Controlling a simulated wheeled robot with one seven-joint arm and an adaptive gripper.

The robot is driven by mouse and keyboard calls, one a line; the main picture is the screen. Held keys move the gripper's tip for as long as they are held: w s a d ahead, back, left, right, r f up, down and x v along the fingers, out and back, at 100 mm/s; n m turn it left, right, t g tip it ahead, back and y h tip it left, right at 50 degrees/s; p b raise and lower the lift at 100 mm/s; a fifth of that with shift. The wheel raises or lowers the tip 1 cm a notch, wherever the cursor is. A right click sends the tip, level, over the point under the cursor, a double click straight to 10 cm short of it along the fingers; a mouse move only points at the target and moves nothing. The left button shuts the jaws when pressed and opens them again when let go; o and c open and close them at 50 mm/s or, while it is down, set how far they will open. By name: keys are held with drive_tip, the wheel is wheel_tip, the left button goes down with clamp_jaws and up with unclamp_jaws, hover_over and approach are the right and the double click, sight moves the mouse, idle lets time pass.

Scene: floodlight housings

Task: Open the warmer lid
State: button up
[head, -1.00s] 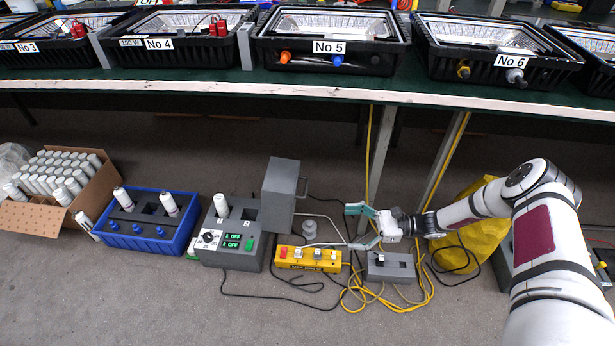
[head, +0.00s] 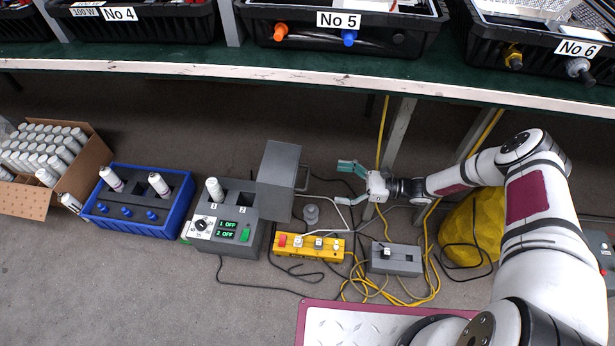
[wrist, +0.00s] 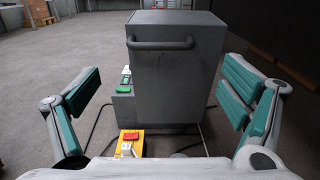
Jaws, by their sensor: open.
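The grey warmer (head: 222,238) stands on the floor in the head view, with a dial and two displays reading OFF. A white bottle (head: 214,189) stands in its well 1; the well beside it looks dark. A grey box-shaped lid (head: 278,180) rises at the warmer's right end, with a bar handle (head: 303,178) on its right side. In the wrist view, the lid (wrist: 175,90) stands ahead, its handle (wrist: 160,44) across the upper face. My gripper (head: 346,182) is open and empty, to the right of the handle and apart from it. Its fingers (wrist: 163,95) are spread wide in the wrist view.
A yellow switch box (head: 310,246) and a grey switch box (head: 395,258) lie on the floor below my gripper, among loose cables. A blue bottle rack (head: 135,222) and a carton of bottles (head: 75,185) stand at left. The bench edge (head: 300,77) runs overhead.

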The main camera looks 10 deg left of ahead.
sight(307, 178)
drive_tip(key=a+b, duration=0.2)
drive_tip(key=a, duration=0.8)
drive_tip(key=shift+w, duration=0.15)
